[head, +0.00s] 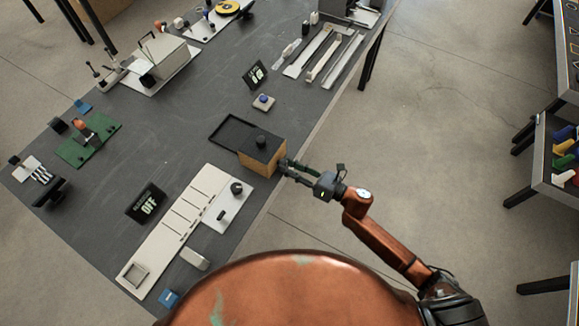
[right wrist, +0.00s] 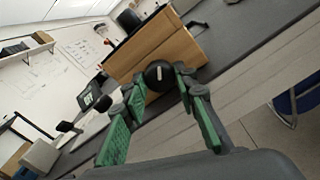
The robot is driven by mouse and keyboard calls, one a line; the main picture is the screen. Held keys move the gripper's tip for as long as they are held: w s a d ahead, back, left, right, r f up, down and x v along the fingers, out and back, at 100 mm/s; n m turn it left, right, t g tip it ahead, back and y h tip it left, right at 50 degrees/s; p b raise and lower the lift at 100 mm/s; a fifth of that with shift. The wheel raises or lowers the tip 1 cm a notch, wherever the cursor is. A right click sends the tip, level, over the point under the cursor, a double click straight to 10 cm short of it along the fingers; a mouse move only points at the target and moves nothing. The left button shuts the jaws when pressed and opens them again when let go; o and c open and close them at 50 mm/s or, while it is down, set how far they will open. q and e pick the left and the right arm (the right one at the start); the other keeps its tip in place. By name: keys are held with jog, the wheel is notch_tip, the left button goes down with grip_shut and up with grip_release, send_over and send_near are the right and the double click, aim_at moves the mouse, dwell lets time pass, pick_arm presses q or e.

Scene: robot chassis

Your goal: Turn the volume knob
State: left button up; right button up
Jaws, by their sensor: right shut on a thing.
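A wooden box (head: 262,156) with a dark top stands near the table's right edge. A round black knob on its front face shows in the right wrist view (right wrist: 160,73); it has a short pale mark, tilted slightly from vertical in that picture. In the head view this knob is hidden behind the fingers. My right gripper (head: 285,168) reaches the box's front from the right. Its green-padded fingers (right wrist: 158,95) are shut on the knob, one on each side. Another black knob (head: 261,140) stands on the box's top. My left gripper is not in view.
A dark open tray (head: 226,125) lies behind the box. A white panel with a small black knob (head: 236,188) lies in front-left. A display (head: 147,203) reads "OFF". A blue button on a pale base (head: 263,102) stands beyond.

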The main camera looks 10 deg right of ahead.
jog(key=o, duration=1.1)
jog(key=shift+o, duration=0.2)
jog(key=v, duration=1.2)
jog(key=shift+w, duration=0.1)
